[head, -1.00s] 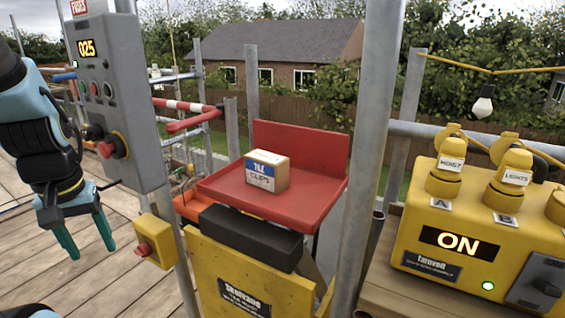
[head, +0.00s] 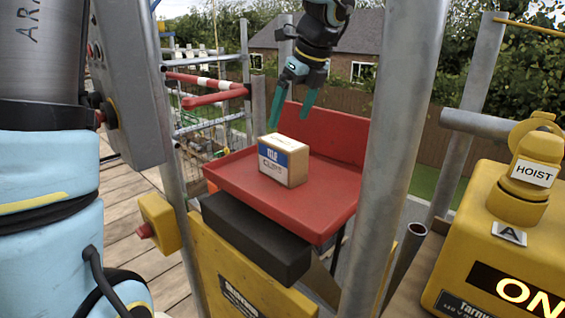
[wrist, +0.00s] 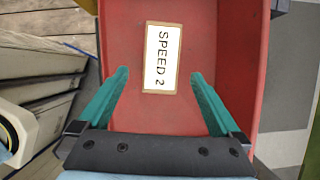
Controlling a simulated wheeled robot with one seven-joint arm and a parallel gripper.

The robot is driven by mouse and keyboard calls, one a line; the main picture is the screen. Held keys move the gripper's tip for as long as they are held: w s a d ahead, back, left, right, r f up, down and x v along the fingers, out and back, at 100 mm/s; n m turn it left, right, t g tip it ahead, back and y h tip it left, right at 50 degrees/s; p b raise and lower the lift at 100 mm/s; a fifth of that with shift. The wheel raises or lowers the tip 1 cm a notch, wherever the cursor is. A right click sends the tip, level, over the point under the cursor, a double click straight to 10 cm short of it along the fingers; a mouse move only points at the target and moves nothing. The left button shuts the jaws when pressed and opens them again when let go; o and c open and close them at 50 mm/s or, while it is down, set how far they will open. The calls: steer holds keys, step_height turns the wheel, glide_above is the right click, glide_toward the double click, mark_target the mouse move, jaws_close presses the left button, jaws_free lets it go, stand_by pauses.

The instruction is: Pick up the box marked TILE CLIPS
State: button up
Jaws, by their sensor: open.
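The cardboard box marked TILE CLIPS (head: 284,161) sits upright in a red tray (head: 326,203). Its blue and white side label faces the head camera; part of the lettering is blurred. In the wrist view the box (wrist: 162,58) shows from above, with a white top label reading SPEED 2. My gripper (head: 288,118) is open and empty, with teal fingers pointing down above the box. In the wrist view the fingertips (wrist: 159,73) stand to either side of the box, apart from it, and nearer the camera than its top.
The tray has a raised red back and low rims. A grey post (head: 405,130) rises just right of the tray. A yellow control box (head: 480,225) with a hoist knob stands further right. A grey panel (head: 130,80) and a yellow box with a red button (head: 160,222) are at left.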

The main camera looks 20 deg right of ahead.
mark_target(283, 142)
steer(key=x, duration=0.4)
steer(key=shift+f, duration=0.1)
steer(key=shift+d+x, duration=0.2)
steer(key=shift+x, duration=2.4)
steer(key=shift+f, duration=0.25)
steer(key=shift+c, duration=0.2)
jaws_close()
